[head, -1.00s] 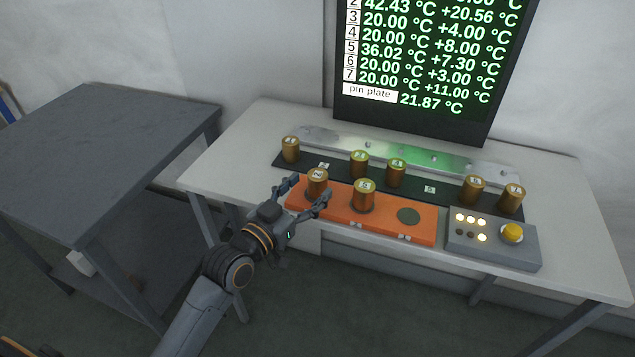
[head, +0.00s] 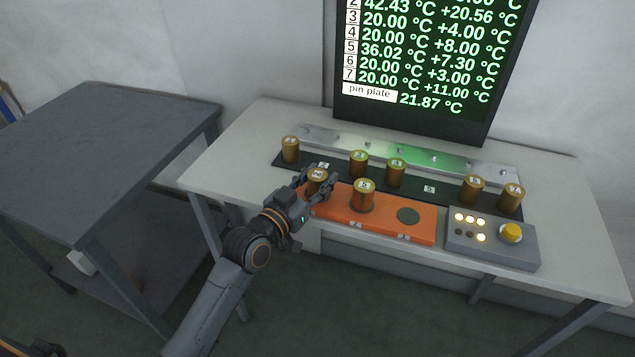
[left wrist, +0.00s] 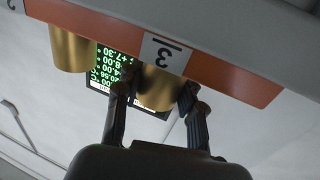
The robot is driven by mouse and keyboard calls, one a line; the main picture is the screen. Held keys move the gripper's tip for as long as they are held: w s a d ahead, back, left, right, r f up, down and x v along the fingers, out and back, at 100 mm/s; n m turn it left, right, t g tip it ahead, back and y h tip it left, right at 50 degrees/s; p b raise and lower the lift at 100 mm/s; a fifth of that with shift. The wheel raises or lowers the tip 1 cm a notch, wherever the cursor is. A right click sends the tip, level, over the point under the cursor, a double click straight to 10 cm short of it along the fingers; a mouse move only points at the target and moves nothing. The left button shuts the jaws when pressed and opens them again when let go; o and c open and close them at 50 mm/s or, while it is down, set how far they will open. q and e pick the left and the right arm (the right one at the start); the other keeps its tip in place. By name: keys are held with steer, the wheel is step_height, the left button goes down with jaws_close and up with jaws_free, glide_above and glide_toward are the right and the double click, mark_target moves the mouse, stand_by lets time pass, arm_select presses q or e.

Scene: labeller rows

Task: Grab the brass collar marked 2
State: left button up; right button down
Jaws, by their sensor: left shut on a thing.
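My left gripper (head: 318,178) is shut on a brass collar (head: 316,174) at the left end of the orange block (head: 395,224). The mark on its top is too small to read surely. The block's right round place (head: 409,215) is bare. My right gripper is not in view.
Several brass collars stand on the dark strip behind, including one at its left end (head: 290,150). A grey button box (head: 490,244) with a yellow button is at right. A screen (head: 425,70) stands behind. A grey table (head: 90,140) is at left.

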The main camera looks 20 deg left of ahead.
arm_select(q)
steer(key=shift+r, duration=0.1)
steer(key=shift+r, duration=0.6)
steer(key=s+r+p, duration=0.5)
steer(key=s+r, duration=0.6)
steer(key=s, duration=0.3)
steer(key=shift+d+r, duration=0.25)
steer(key=shift+r, duration=0.15)
